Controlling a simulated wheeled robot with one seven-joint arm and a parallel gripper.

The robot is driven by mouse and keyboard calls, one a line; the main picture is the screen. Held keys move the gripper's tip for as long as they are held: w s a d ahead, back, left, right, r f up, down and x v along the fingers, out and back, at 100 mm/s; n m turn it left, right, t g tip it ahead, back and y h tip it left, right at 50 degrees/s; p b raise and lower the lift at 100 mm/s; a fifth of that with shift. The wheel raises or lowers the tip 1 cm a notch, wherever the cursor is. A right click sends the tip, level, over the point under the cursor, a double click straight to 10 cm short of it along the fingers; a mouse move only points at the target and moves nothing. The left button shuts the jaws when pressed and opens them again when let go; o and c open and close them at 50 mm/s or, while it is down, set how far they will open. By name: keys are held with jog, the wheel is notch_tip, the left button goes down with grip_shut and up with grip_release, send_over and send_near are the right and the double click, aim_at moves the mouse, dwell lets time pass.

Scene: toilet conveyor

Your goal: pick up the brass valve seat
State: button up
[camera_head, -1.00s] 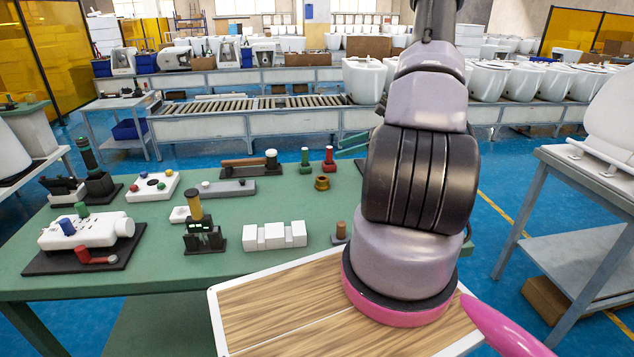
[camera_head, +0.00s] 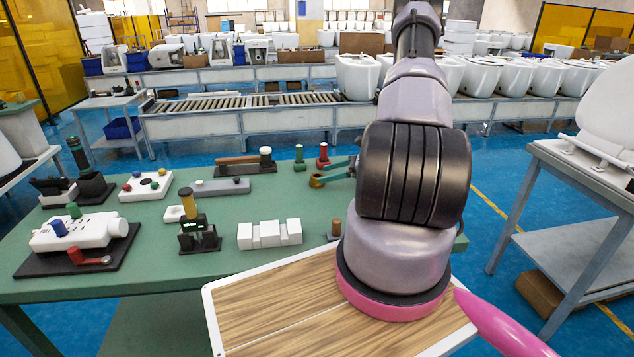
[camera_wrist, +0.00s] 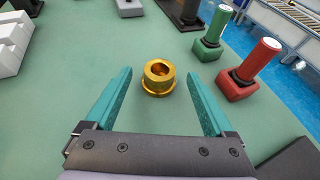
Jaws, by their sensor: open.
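The brass valve seat (camera_head: 316,181) is a small gold ring with a flange on the green table. In the wrist view, the valve seat (camera_wrist: 158,78) stands upright with its hole facing up. My gripper (camera_wrist: 158,74) is open, with one teal finger on either side of the seat. Both fingers appear apart from it, with green table showing between. In the head view, my gripper (camera_head: 325,173) reaches the seat from the right, partly hidden behind my arm. The exact height of the fingertips above the table is hard to tell.
A red post (camera_wrist: 250,70) and a green post (camera_wrist: 212,35) stand close by, to the right in the wrist view. A white stepped block (camera_head: 270,234) and a grey bar (camera_head: 222,187) lie farther off. The table (camera_head: 285,205) around the seat is clear.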

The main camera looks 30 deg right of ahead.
aim_at(313, 176)
jog(key=shift+x, duration=1.6)
jog(key=shift+c, duration=0.3)
grip_shut()
